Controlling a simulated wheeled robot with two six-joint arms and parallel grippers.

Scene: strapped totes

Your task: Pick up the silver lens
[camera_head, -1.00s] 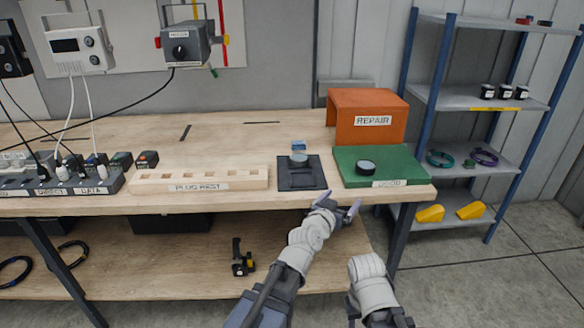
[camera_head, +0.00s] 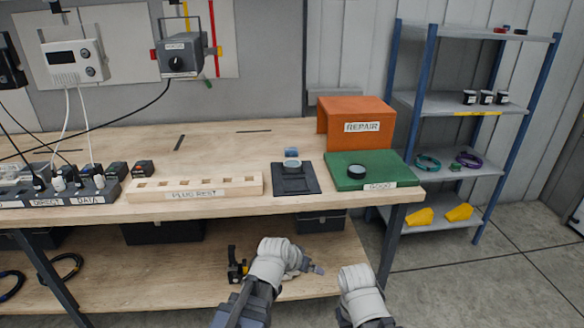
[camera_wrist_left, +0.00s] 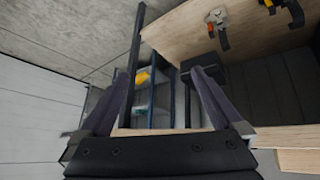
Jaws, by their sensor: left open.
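A small round grey, silver-looking lens (camera_head: 292,167) lies on a black pad (camera_head: 294,186) near the bench's front edge in the head view. A second round piece, dark with a greyish top (camera_head: 356,171), sits on the green GOOD pad (camera_head: 370,182). My left gripper (camera_head: 314,268) is below the bench top, in front of the lower shelf, apart from both pieces and partly hidden by its own wrist. In the left wrist view its two fingers (camera_wrist_left: 160,78) are spread with nothing between them. My right gripper is outside the frame; only its arm shows.
An orange REPAIR box (camera_head: 350,138) stands behind the green pad. A small blue item (camera_head: 291,152) sits behind the lens. A wooden PLUG REST (camera_head: 195,188) lies left of the black pad. A blue-post shelf rack (camera_head: 460,105) stands right of the bench.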

